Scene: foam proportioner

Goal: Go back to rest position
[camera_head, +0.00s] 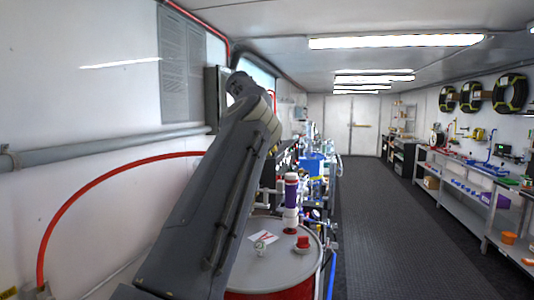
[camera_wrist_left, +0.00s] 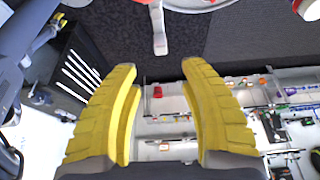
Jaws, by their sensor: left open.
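My left gripper (camera_wrist_left: 158,70) shows in the left wrist view with two yellow ribbed fingers spread apart and nothing between them. In the head view my left arm rises from the bottom left to a bend near the wall; its fingers cannot be made out there. A drum (camera_head: 285,272) with a grey top and red side stands right of the arm, partly hidden by it. On it are a red cap-like piece (camera_head: 303,242), a small whitish fitting (camera_head: 260,247) and a white card with a red mark (camera_head: 263,237). My right gripper is in neither view.
A purple and white upright fitting (camera_head: 291,190) stands at the drum's back edge. Equipment with a blue container (camera_head: 313,165) runs along the left side. Long shelves (camera_head: 465,190) line the right wall. The dark aisle floor (camera_head: 385,230) between is clear.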

